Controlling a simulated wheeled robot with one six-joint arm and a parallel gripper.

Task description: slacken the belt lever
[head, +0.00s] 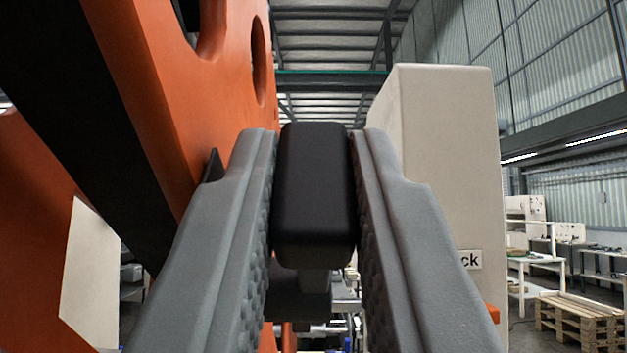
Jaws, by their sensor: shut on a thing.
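A black block-shaped grip (315,195), which looks like the handle of the belt lever, stands between the two grey ribbed fingers of my gripper (315,190) in the middle of the head view. My gripper is shut on it, one finger against each side. A narrower dark part (300,303) shows below and behind the grip. The rest of the lever and its pivot are hidden behind the grip and the fingers.
An orange machine frame (165,80) with round cut-outs rises close on the left, a black diagonal band (85,130) across it. A tall beige cabinet (445,150) stands close on the right. Workbenches (535,262) and a wooden pallet (580,318) are farther back right.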

